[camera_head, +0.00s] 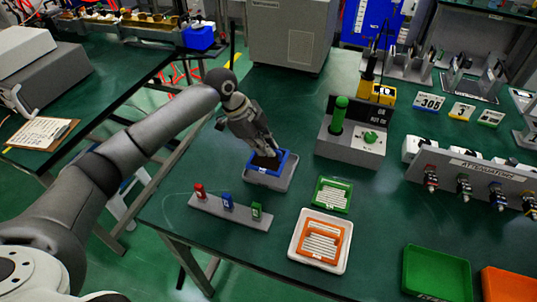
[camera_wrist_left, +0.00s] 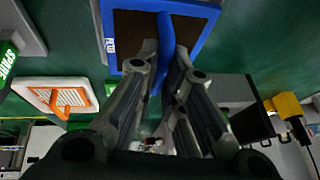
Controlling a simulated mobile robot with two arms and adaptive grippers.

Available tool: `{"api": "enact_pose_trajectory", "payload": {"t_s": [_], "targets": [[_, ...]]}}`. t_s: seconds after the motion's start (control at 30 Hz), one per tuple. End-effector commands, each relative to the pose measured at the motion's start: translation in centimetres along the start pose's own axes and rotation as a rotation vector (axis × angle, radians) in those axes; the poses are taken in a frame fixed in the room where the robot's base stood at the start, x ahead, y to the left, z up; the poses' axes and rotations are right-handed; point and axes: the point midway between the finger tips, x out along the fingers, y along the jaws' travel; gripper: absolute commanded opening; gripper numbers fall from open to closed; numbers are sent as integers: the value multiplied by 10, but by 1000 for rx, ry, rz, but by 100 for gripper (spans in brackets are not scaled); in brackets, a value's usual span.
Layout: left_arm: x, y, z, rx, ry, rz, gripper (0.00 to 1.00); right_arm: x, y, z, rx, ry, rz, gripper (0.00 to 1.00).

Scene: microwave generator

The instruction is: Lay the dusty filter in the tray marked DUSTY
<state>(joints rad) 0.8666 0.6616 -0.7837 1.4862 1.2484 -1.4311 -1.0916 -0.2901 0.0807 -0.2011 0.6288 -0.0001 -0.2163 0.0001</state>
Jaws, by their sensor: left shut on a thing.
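The dusty filter (camera_head: 284,163) has a blue frame with dark brown panels. In the left wrist view the filter (camera_wrist_left: 206,38) lies between and beyond my fingertips, its blue middle bar between them. My left gripper (camera_head: 268,155) points down and is shut on that bar; it also shows in the left wrist view (camera_wrist_left: 160,65). The filter is at a grey holder (camera_head: 268,184); I cannot tell whether it rests in it or is just above it. No mark reading DUSTY is legible. A green tray (camera_head: 437,272) and an orange tray (camera_head: 508,284) are at the lower right.
An orange filter (camera_head: 342,246) lies in a white tray (camera_head: 299,254), near a green filter (camera_head: 331,195). A strip with red, blue and green pieces (camera_head: 228,211) lies in front.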

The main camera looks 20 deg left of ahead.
Motion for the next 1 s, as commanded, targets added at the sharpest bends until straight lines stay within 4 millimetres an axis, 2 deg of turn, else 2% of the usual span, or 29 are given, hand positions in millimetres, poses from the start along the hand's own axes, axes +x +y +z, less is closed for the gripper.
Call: {"api": "enact_pose_trajectory", "payload": {"t_s": [0.2,0.4,0.57,0.6,0.77,1.0], "targets": [[18,0,-5,2,0,2,0,-2,0,5,1,-10,0,40],[40,5,7,1,-1,0,0,-10,-2,16,1,-28,-2,40],[42,5,8,2,-1,-1,0,-9,-2,18,1,-30,-2,40],[42,6,8,2,-1,0,11,-9,-2,18,1,-30,-2,40],[42,6,8,2,-1,0,31,-8,-1,16,2,-28,-2,40],[42,5,8,1,-1,0,31,-8,-1,13,2,-23,-1,40]]}}
